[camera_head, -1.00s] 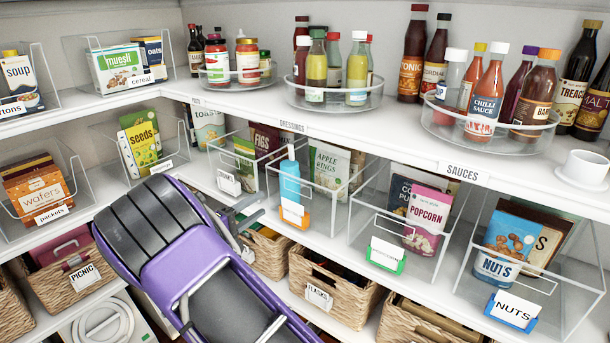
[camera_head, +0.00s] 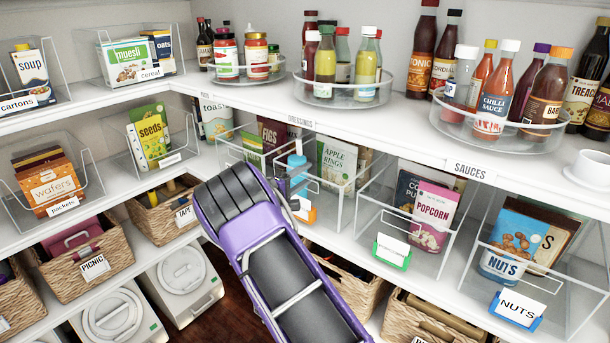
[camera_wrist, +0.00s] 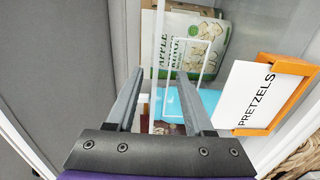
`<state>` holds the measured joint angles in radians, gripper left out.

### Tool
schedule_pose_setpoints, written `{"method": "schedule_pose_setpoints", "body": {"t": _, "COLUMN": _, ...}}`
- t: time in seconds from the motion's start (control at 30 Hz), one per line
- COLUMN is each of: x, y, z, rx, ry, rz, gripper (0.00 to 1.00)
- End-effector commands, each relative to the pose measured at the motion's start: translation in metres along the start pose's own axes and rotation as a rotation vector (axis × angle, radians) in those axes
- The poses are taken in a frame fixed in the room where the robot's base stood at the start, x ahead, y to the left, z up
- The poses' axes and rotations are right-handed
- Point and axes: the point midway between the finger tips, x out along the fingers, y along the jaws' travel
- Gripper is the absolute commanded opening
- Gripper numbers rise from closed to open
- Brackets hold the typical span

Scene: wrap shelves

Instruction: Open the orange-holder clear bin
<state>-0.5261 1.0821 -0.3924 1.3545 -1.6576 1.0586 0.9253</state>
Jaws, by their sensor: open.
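The clear bin (camera_head: 343,208) with the orange label holder (camera_head: 307,214) stands on the middle shelf, between other clear bins. It holds a blue item (camera_head: 297,162) and a green-and-white apple rings bag (camera_head: 336,166). In the wrist view the orange holder (camera_wrist: 286,92) carries a card reading PRETZELS, right of my gripper (camera_wrist: 161,78). My fingers are open. A pale upright bar of the bin (camera_wrist: 158,55) shows between them; I cannot tell whether they touch it. A thin white loop (camera_wrist: 206,62) shows beyond the right finger. In the head view my arm hides most of my gripper.
The green-holder bin (camera_head: 392,250) with popcorn stands just right, and the blue-holder bin (camera_head: 515,308) with nuts farther right. Another clear bin (camera_head: 226,152) is close on the left. Wicker baskets (camera_head: 345,290) sit below. The upper shelf edge (camera_head: 400,150) runs above the bins.

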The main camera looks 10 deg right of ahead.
Motion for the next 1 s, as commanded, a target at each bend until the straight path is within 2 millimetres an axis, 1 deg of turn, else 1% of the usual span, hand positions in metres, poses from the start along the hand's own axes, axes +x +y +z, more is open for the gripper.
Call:
{"method": "schedule_pose_setpoints", "body": {"t": 0.1, "x": 0.0057, "y": -0.0001, "z": 0.0000, "rx": -0.001, "ry": 0.000, "rz": 0.000, "gripper": 0.53}}
{"method": "schedule_pose_setpoints", "body": {"t": 0.37, "x": 0.0067, "y": -0.0002, "z": 0.0000, "rx": -0.001, "ry": 0.000, "rz": 0.000, "gripper": 0.53}}
{"method": "schedule_pose_setpoints", "body": {"t": 0.47, "x": 0.0066, "y": -0.0002, "z": 0.0000, "rx": -0.001, "ry": 0.000, "rz": 0.000, "gripper": 0.36}}
{"method": "schedule_pose_setpoints", "body": {"t": 0.5, "x": 0.0066, "y": -0.0001, "z": 0.0000, "rx": -0.001, "ry": 0.000, "rz": 0.000, "gripper": 0.29}}
{"method": "schedule_pose_setpoints", "body": {"t": 0.67, "x": 0.0065, "y": -0.0001, "z": 0.0000, "rx": -0.001, "ry": 0.000, "rz": 0.000, "gripper": 0.00}}
{"method": "schedule_pose_setpoints", "body": {"t": 1.0, "x": 0.0064, "y": -0.0002, "z": 0.0000, "rx": 0.000, "ry": 0.000, "rz": 0.000, "gripper": 0.00}}
